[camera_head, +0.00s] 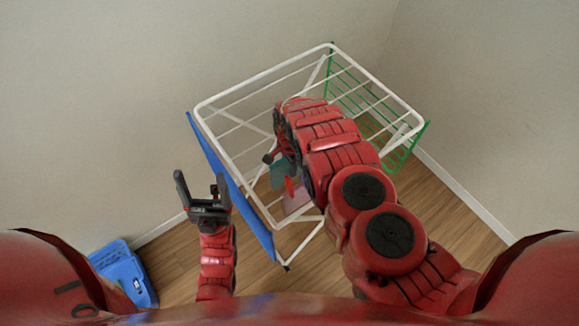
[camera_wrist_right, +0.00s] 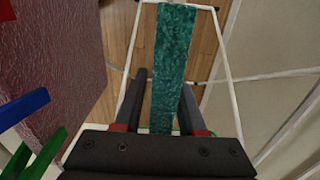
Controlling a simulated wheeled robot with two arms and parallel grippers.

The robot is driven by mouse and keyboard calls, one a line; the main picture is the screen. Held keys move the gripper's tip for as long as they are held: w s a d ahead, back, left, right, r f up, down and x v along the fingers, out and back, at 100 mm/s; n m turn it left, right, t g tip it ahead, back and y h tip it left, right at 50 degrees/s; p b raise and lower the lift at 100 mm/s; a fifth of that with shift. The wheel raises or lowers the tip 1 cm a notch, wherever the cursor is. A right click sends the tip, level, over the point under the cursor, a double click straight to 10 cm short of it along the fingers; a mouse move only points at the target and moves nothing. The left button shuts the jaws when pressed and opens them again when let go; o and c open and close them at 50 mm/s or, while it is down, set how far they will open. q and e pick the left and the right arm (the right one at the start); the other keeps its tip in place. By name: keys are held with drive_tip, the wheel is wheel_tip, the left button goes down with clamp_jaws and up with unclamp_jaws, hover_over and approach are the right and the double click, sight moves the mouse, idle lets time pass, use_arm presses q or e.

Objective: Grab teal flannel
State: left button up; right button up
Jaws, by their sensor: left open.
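The teal flannel (camera_wrist_right: 174,60) hangs as a narrow strip in the right wrist view, seen nearly edge-on. It lies between the two fingers of my right gripper (camera_wrist_right: 162,82), which stand apart around it; firm contact is not visible. In the head view a small teal patch (camera_head: 278,174) shows inside the drying rack (camera_head: 240,78), beneath my right arm. My right gripper is mostly hidden there by that arm. My left gripper (camera_head: 201,178) is open and empty, left of the rack.
A reddish cloth (camera_head: 297,196) hangs inside; a maroon cloth (camera_wrist_right: 50,55) is close left in the wrist view. A blue basket (camera_head: 124,272) sits on the floor at lower left.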

clamp_jaws()
drive_tip(key=shift+r, duration=0.1)
